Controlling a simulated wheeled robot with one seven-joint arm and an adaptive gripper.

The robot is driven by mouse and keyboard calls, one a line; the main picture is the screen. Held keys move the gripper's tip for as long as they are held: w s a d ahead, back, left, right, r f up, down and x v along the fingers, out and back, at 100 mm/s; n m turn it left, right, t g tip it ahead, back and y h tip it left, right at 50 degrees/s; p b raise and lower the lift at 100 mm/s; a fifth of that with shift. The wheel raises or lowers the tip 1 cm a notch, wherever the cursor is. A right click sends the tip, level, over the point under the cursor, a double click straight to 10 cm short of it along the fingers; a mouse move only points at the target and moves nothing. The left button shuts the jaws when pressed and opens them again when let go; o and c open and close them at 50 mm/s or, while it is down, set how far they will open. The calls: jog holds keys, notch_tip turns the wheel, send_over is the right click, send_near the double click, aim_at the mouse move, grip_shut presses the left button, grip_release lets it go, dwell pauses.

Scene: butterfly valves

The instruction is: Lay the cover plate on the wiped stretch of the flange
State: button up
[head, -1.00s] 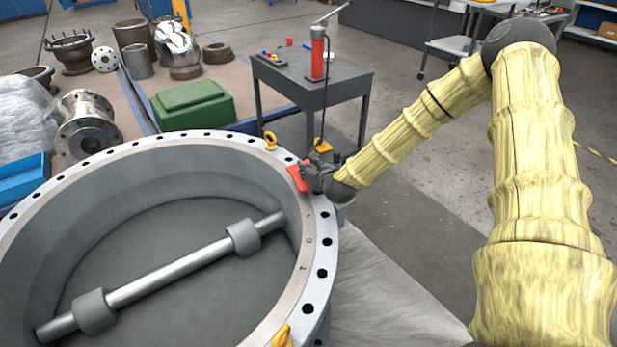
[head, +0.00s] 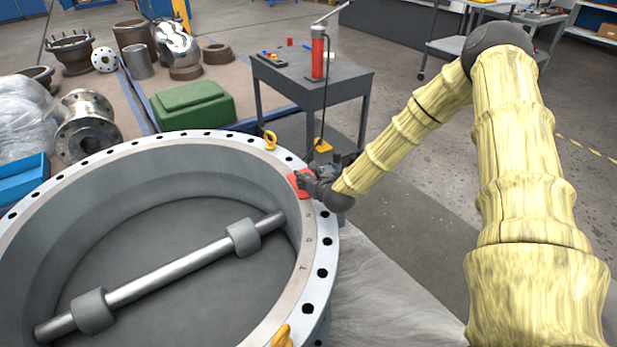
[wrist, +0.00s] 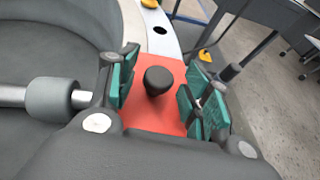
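The cover plate (head: 293,182) is red and lies on the flange (head: 318,232) at the right of its far rim. In the wrist view the plate (wrist: 137,113) has a black knob (wrist: 158,80) standing up from it. My gripper (wrist: 160,90) is open, with its teal-padded fingers on either side of the knob and a visible gap to each. In the head view my gripper (head: 303,180) hides part of the plate. The flange surface under the plate is hidden.
Yellow lifting eyes (head: 270,140) stand on the flange beyond the plate and at the near rim (head: 282,337). Inside the ring a shaft (head: 170,277) crosses the grey disc. A dark table (head: 345,82) with a red hand pump (head: 318,58) stands behind.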

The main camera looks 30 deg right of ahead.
jog(key=shift+r, duration=0.1)
jog(key=shift+r, duration=0.15)
jog(key=p+v, duration=0.1)
jog(key=v, duration=1.1)
dwell(0.9)
jog(key=shift+c, duration=0.4)
